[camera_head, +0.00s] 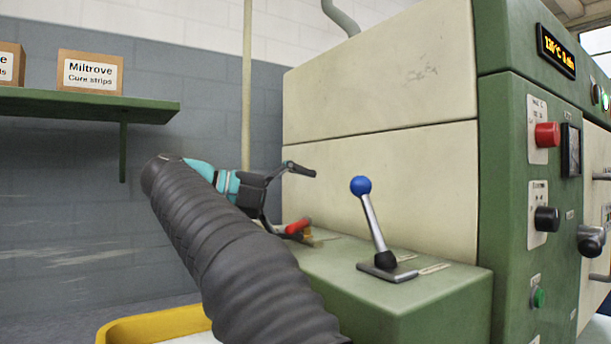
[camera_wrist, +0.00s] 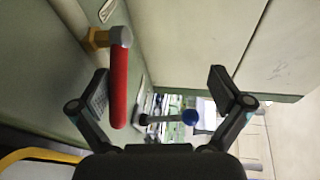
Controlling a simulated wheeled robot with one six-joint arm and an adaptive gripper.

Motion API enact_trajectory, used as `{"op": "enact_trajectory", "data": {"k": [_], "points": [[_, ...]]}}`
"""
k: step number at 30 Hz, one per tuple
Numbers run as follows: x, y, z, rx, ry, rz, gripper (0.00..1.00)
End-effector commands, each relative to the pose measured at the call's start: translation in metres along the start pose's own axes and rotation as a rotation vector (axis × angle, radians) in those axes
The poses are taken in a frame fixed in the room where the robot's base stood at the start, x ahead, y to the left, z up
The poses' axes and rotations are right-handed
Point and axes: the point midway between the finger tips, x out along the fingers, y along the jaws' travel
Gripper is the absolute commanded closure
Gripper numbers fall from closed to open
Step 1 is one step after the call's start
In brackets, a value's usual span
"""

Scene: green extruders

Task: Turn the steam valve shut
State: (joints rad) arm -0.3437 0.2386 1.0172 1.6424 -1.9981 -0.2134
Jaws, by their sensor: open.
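The steam valve has a red lever (camera_head: 297,227) on a brass fitting. It sits on the green machine ledge, against the cream panel. In the wrist view the red lever (camera_wrist: 119,88) runs down from a grey hub beside the brass fitting (camera_wrist: 96,39). My gripper (camera_head: 291,200) is open at the valve; in the wrist view the open gripper (camera_wrist: 160,86) has the lever between its fingers in the picture, close to the left finger and far from the right one. I cannot tell whether the left finger touches the lever.
A blue-knobbed lever (camera_head: 372,220) stands on the ledge (camera_head: 425,305) right of the valve; it also shows in the wrist view (camera_wrist: 190,117). A green control cabinet (camera_head: 505,150) rises at the right. A shelf (camera_head: 90,108) with cartons is at the left. A yellow-rimmed bin (camera_head: 150,325) is below.

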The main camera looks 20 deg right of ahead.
Motion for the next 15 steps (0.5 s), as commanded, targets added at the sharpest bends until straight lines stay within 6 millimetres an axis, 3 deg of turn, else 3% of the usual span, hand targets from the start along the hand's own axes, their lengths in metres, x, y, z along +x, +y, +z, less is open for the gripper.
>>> {"op": "enact_trajectory", "data": {"k": [1, 3, 13, 14, 15], "points": [[-0.003, -0.026, -0.006, 0.037, -0.014, -0.011, 0.28], [-0.006, -0.037, -0.006, 0.038, -0.017, -0.011, 0.27], [-0.011, -0.065, -0.005, 0.035, -0.018, -0.013, 0.28], [-0.011, -0.066, -0.005, 0.034, -0.018, -0.012, 0.32], [-0.011, -0.067, -0.006, 0.035, -0.016, -0.012, 0.49]]}}
